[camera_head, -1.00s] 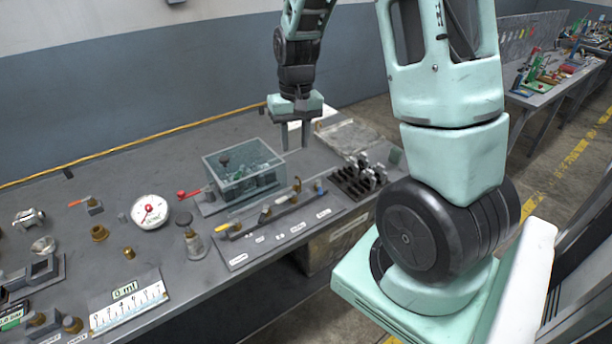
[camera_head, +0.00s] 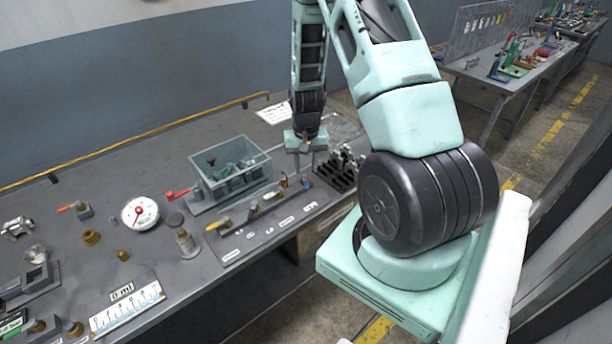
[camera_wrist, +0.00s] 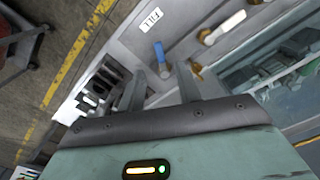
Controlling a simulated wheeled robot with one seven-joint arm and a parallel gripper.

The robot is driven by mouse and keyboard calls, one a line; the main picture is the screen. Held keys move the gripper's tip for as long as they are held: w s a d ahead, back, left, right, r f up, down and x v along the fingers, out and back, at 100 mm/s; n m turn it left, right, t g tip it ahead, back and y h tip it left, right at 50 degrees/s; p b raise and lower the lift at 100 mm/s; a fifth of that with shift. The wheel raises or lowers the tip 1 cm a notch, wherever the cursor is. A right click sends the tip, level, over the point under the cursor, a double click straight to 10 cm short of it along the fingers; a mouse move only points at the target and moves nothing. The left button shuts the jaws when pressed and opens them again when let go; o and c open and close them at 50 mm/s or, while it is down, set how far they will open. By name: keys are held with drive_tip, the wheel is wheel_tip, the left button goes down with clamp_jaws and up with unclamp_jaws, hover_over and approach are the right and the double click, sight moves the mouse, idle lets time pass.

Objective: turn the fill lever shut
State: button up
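The fill lever has a blue handle (camera_head: 306,184) at the right end of a lever rail (camera_head: 245,234) on the bench. In the wrist view the blue handle (camera_wrist: 160,51) points toward a white FILL label (camera_wrist: 151,20). My gripper (camera_head: 305,163) is low over the right end of the rail, pointing down. In the wrist view my gripper (camera_wrist: 162,70) has its two fingers apart with nothing between the tips. The blue handle shows just beyond the gap, and I see no contact. The lever's exact turn angle is hard to tell.
Beside it are a white-handled lever (camera_wrist: 224,28) and a brass part (camera_wrist: 196,70). A clear-walled tank (camera_head: 232,180) stands behind the rail, and a black rack of fittings (camera_head: 338,170) is close on the right.

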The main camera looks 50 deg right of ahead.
sight(306, 184)
drive_tip(key=shift+f+p, duration=0.6)
drive_tip(key=shift+f, duration=2.3)
clamp_jaws()
